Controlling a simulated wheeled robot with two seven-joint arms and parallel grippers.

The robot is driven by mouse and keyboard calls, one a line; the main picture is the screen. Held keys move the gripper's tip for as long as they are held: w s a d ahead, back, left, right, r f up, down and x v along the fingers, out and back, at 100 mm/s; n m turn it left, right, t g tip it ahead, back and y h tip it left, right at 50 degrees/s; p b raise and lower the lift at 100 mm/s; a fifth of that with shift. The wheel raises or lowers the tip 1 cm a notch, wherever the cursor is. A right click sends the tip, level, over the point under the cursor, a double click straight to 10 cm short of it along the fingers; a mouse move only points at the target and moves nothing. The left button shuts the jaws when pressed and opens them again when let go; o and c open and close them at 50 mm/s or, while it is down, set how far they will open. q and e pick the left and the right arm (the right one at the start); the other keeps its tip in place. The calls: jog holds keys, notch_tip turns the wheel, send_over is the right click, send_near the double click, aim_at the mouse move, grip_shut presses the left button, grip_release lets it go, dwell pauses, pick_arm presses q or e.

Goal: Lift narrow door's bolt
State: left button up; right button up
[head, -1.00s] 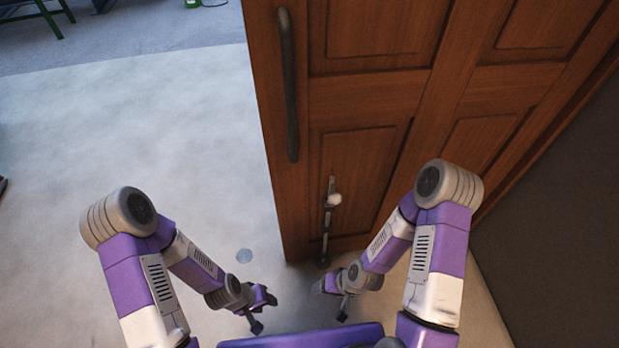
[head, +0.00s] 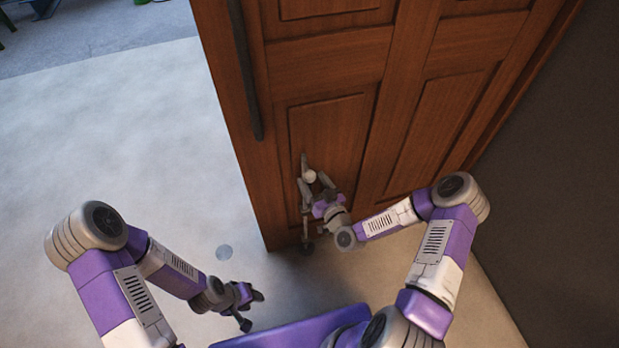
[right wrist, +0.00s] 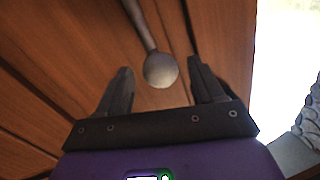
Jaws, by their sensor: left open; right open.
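The narrow door (head: 285,60) is brown panelled wood and fills the upper middle of the head view. Its bolt (head: 305,165) is a thin upright metal rod low on the door, with a pale round knob (head: 309,176). My right gripper (head: 315,184) is open at the bolt, just below the knob. In the right wrist view the knob (right wrist: 160,70) lies between and slightly beyond the open fingertips of the gripper (right wrist: 160,82). Whether a finger touches it cannot be told. My left gripper (head: 254,308) is open and empty, low over the floor left of the door.
A long dark handle (head: 246,70) runs up the door's left edge. A dark wall (head: 570,150) stands at the right.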

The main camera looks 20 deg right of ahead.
aim_at(307, 170)
jog(key=shift+x, duration=1.35)
